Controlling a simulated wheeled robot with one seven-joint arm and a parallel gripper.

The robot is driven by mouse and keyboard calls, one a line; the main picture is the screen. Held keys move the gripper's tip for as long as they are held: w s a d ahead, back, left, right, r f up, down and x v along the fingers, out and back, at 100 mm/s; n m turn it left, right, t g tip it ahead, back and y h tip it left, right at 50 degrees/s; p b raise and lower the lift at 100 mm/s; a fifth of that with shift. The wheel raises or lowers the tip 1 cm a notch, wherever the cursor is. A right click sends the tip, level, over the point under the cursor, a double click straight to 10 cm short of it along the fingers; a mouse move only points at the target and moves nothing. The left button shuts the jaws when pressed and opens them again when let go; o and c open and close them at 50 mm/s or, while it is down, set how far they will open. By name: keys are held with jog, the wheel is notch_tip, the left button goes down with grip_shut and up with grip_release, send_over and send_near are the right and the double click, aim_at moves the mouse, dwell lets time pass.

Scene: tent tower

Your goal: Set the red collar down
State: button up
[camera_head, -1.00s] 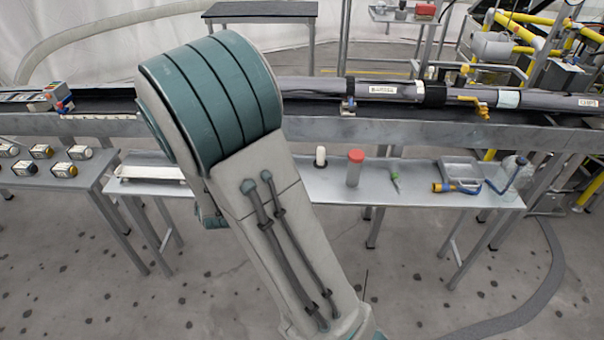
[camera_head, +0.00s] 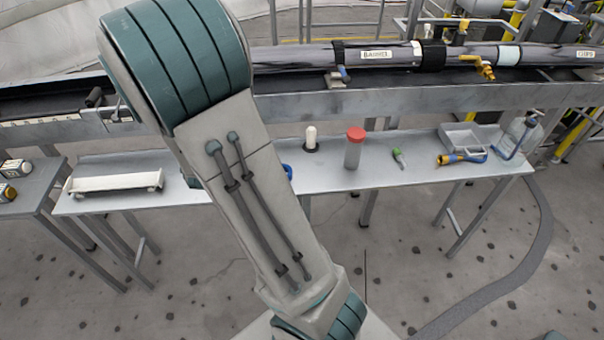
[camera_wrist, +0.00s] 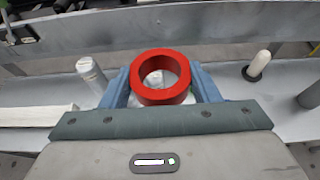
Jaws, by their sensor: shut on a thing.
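The red collar (camera_wrist: 160,76) is a thick ring held between the two blue fingers of my gripper (camera_wrist: 162,88) in the wrist view. The fingers press on it from left and right, and its opening faces up toward the camera. A pale surface shows through the ring; I cannot tell whether the collar touches anything below. In the head view my arm hides the collar, and only a small blue part shows past the arm's edge above the bench (camera_head: 400,180).
On the bench stand a white peg on a dark base (camera_head: 311,138), a red-capped cylinder (camera_head: 354,148), a green-ended tool (camera_head: 399,158) and a grey tray (camera_head: 462,137). A white rail (camera_head: 115,183) lies left. A pale cylinder (camera_wrist: 91,74) stands left of my gripper. A long barrel (camera_head: 375,54) runs behind.

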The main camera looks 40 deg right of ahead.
jog(key=s+d+f+m+g+h+b, duration=0.2)
jog(key=s+d+f+b, duration=0.15)
jog(key=d, duration=0.35)
jog(key=s+d+f+m+g+h+b, duration=0.2)
jog(key=s+d+f+m+b, duration=0.1)
jog(key=d+f+b, duration=0.3)
jog(key=w+a+f, duration=0.4)
jog(key=a, duration=0.1)
jog(key=w+a+f+p, duration=0.1)
jog(key=w+a+f, duration=0.1)
jog(key=a, duration=0.1)
jog(key=shift+w+f, duration=0.15)
jog(key=shift+w, duration=0.25)
jog(key=shift+f+b, duration=0.4)
jog(key=shift+f, duration=1.6)
jog(key=shift+f, duration=0.1)
jog(key=shift+f+b, duration=0.15)
jog(key=shift+b, duration=0.15)
jog(key=o, duration=1)
jog(key=shift+r, duration=0.2)
